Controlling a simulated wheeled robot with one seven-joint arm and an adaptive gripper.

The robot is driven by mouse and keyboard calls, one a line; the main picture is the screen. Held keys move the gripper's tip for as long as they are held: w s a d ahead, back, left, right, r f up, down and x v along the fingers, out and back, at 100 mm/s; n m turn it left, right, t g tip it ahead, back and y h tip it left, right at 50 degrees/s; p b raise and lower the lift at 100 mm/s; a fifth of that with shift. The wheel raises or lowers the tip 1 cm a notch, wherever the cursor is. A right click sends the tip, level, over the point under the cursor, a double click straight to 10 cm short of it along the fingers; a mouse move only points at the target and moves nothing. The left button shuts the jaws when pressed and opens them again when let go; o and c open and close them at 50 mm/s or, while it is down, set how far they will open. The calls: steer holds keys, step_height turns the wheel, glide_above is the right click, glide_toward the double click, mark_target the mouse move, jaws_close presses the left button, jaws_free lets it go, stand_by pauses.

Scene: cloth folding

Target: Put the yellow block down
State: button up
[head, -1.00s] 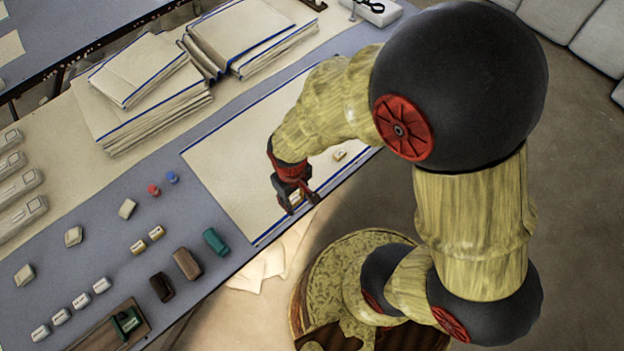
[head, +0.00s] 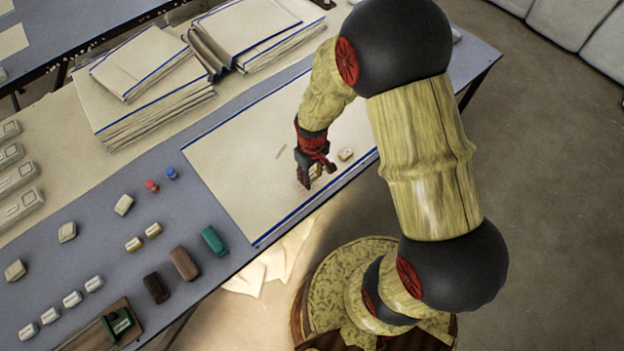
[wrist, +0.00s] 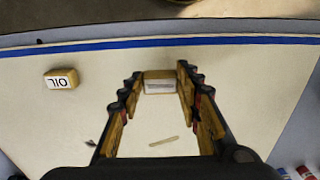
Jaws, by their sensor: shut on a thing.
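My gripper (head: 311,181) is over the cream cloth (head: 235,165) with blue edges, which lies flat on the table. It is shut on a yellow block (wrist: 158,82), which sits between the fingertips with a pale label facing the wrist camera. In the head view the fingers mostly hide the held block (head: 316,170). I cannot tell whether it touches the cloth. A second yellow block (head: 346,154) lies on the cloth just right of my gripper; in the wrist view it is at the left (wrist: 61,79), with a label that reads OIL upside down.
A thin tan stick (head: 280,151) lies on the cloth left of my gripper. Folded cloths (head: 150,80) are stacked at the back. Small red (head: 151,186) and blue (head: 172,173) items, a teal block (head: 214,241) and several other blocks stand to the left. The cloth around the gripper is mostly clear.

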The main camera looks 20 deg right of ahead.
steer(key=shift+f, duration=1.05)
steer(key=shift+s+a+b, duration=0.1)
steer(key=shift+b, duration=0.2)
steer(key=shift+f, duration=0.2)
steer(key=o, duration=0.9)
steer(key=shift+o, duration=0.2)
steer(key=shift+r, duration=0.1)
step_height(320, 180, up, 12)
steer(key=p, duration=0.4)
step_height(320, 180, up, 15)
steer(key=m+t, duration=0.1)
steer(key=t, duration=0.1)
glide_above(312, 178)
steer(key=s, duration=0.2)
steer(key=s+r+m+t, duration=0.2)
steer(key=s+r+t, duration=0.1)
steer(key=s+r, duration=0.8)
step_height(312, 178, up, 4)
steer(key=shift+s+f+m+t, duration=0.25)
steer(key=shift+m+t, duration=0.05)
